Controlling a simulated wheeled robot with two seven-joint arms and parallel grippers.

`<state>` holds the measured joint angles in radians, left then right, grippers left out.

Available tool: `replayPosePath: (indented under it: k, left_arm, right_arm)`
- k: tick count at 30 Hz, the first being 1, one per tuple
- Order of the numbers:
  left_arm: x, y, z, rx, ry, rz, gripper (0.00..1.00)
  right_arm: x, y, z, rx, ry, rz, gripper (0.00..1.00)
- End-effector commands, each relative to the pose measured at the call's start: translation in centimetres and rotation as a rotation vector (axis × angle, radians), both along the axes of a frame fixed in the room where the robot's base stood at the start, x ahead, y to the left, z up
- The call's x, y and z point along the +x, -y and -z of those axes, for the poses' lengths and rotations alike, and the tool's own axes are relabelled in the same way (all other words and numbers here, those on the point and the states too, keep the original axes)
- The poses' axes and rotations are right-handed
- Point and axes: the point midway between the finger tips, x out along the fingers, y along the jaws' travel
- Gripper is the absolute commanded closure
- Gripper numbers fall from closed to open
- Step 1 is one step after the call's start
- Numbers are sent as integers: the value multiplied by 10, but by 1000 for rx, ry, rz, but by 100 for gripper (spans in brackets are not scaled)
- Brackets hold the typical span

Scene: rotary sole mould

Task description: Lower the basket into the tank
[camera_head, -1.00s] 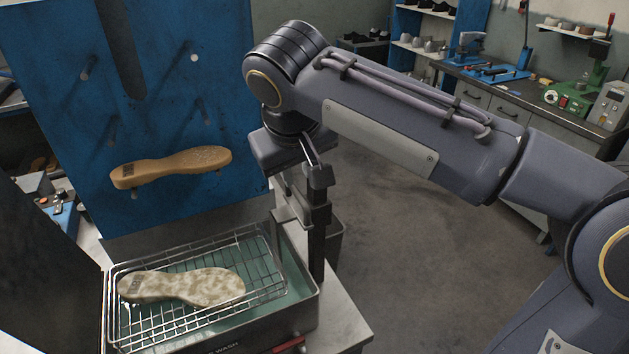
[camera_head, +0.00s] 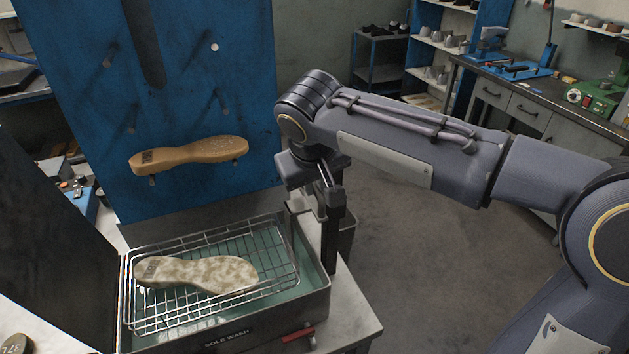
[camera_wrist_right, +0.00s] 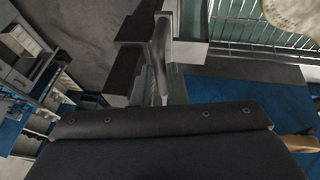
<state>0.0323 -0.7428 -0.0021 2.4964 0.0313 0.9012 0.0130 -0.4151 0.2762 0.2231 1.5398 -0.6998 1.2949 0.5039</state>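The wire basket (camera_head: 222,242) lies within the outline of the grey tank (camera_head: 318,300), over greenish liquid (camera_head: 313,268). How deep it sits is hard to tell. A mottled pale sole (camera_head: 195,274) lies on it. My right gripper (camera_head: 328,192) points down at the tank's right side, beside the basket, above a dark upright post (camera_head: 331,245). In the right wrist view, the gripper (camera_wrist_right: 152,62) is close to a grey metal piece; its exact hold is hidden. The basket wires (camera_wrist_right: 245,28) show there at top right. My left gripper is out of view.
A blue board (camera_head: 190,80) with pegs stands behind the tank and carries a tan sole (camera_head: 188,154). A dark panel (camera_head: 60,260) stands left of the tank. Open floor (camera_head: 400,250) lies to the right, with a workbench (camera_head: 530,105) at the back right.

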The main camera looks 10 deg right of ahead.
Motion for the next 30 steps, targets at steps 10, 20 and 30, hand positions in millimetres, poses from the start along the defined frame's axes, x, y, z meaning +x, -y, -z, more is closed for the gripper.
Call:
replayPosePath:
  k: [10, 20, 30]
  left_arm:
    - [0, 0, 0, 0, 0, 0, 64]
    - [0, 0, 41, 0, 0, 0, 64]
    - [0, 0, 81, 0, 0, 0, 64]
  right_arm:
    - [0, 0, 0, 1, 0, 0, 100]
    - [-1, 0, 51, -1, -2, -1, 100]
    - [0, 0, 106, 0, -1, -1, 100]
